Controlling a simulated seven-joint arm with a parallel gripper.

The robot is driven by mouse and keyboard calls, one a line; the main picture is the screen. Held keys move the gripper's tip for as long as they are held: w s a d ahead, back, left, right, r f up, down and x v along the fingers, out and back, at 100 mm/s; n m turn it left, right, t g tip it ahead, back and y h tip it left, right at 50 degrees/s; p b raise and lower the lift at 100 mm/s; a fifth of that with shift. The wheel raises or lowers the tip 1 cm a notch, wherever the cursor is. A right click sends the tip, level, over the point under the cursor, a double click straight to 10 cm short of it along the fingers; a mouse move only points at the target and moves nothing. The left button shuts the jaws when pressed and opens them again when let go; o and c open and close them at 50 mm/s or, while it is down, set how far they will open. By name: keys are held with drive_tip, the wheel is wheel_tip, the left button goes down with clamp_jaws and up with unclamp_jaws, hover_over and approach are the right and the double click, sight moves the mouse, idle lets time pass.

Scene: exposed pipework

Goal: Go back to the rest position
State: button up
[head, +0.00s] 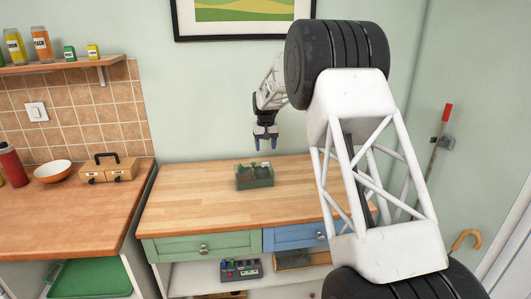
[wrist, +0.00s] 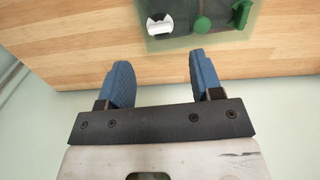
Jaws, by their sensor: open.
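My gripper (head: 265,144) hangs in the air above the back of the wooden worktop, pointing down, behind and above the green bin. In the wrist view its two blue fingers (wrist: 158,84) are apart with nothing between them. The rest of my arm stretches across the right side of the head view and hides part of the worktop and the wall.
A translucent green bin (head: 255,184) holding small parts stands on the wooden worktop (head: 190,205). A wooden toolbox (head: 108,173) and orange bowl (head: 52,171) stand on the left counter.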

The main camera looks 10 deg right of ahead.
drive_tip(key=shift+r, duration=0.35)
drive_tip(key=s+d+r, duration=0.1)
drive_tip(key=s+r, duration=0.4)
drive_tip(key=s, duration=0.6)
drive_tip(key=s+r+t, duration=0.1)
drive_tip(key=s+r, duration=0.4)
drive_tip(key=s, duration=0.6)
drive_tip(key=s+d+r, duration=0.1)
drive_tip(key=s+r, duration=0.5)
drive_tip(key=s, duration=0.6)
drive_tip(key=s+f, duration=0.3)
drive_tip(key=s, duration=1.4)
drive_tip(key=s+f+m+t, duration=0.1)
drive_tip(key=s+f, duration=0.3)
drive_tip(key=s, duration=1.2)
drive_tip(key=shift+s+d+t, duration=0.2)
drive_tip(key=shift+s+t, duration=0.1)
drive_tip(key=shift+s, duration=0.1)
drive_tip(key=shift+f, duration=0.1)
